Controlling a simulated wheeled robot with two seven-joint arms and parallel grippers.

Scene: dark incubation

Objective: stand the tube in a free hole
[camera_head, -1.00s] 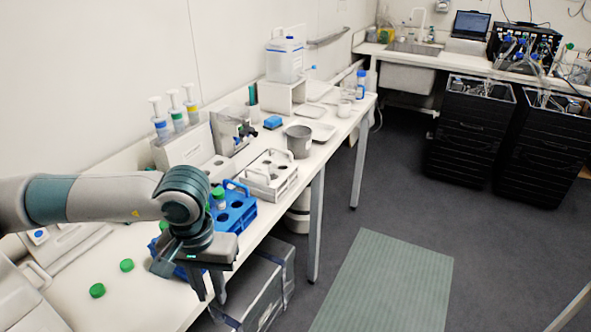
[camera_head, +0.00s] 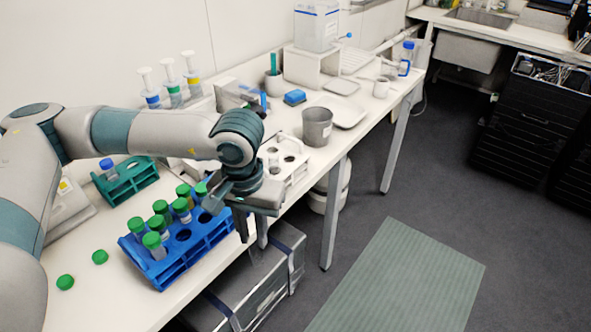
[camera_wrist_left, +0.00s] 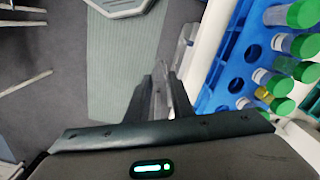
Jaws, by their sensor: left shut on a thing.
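The blue rack (camera_head: 170,272) stands on the bench below my left forearm, holding several green-capped tubes (camera_head: 152,241). Some of its holes, such as one near the middle (camera_head: 183,235), are empty. In the left wrist view the blue rack (camera_wrist_left: 222,62) and its tubes lie to the right. My left gripper (camera_head: 248,232) is at the rack's right end, by the bench's front edge, pointing down. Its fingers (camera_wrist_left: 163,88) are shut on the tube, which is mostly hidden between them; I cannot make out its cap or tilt.
A green rack (camera_head: 128,186) with a blue-capped tube stands behind the blue rack. A white rack (camera_head: 292,176) is just beyond my gripper, and a grey beaker (camera_head: 317,127) farther right. Loose green caps (camera_head: 100,257) lie at left. A grey case (camera_head: 262,272) sits below the bench edge.

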